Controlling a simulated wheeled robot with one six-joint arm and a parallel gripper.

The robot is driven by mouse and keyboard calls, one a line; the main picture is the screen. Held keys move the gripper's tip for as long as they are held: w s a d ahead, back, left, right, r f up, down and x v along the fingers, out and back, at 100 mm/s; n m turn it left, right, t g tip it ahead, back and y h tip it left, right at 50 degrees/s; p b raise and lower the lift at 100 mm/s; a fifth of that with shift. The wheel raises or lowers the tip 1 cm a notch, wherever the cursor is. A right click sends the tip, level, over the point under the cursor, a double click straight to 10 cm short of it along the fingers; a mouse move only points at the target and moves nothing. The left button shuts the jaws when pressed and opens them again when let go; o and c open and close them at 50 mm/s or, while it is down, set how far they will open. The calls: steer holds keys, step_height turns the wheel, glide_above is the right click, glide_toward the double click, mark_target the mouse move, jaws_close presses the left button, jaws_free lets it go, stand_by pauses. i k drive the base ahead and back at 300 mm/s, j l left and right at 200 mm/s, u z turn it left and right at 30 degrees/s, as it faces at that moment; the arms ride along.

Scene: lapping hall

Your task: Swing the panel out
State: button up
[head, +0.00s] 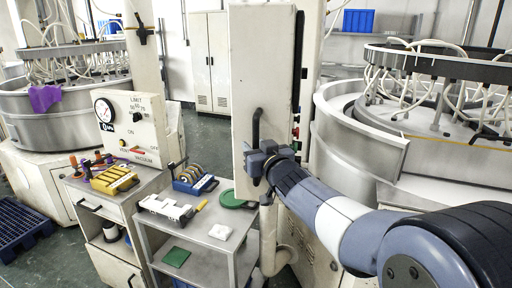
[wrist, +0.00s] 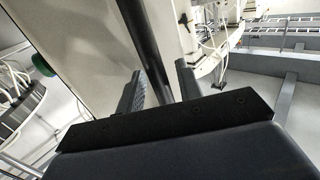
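The panel (head: 262,50) is a tall, narrow white box front in the middle of the head view, with a black upright bar handle (head: 256,124) on its lower part. My gripper (head: 256,166) is at the lower end of this handle. In the wrist view, the dark handle bar (wrist: 146,45) runs between the two fingers of my gripper (wrist: 160,82). The fingers stand apart on either side of the bar, and a gap shows on the right side. The panel's white face also shows in the wrist view (wrist: 80,45).
A lapping machine (head: 360,130) stands close on the right, another (head: 60,105) on the left. A grey cart (head: 205,250) with several tools is below left of the panel. A gauge box (head: 130,120) stands behind it. Coloured buttons (head: 296,133) line the panel's right side.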

mark_target(261, 36)
steer(key=j+z, duration=0.25)
steer(key=j, duration=0.35)
steer(key=i+j, duration=0.15)
steer(key=j, duration=0.25)
steer(key=i+j, duration=0.15)
steer(key=j, duration=0.2)
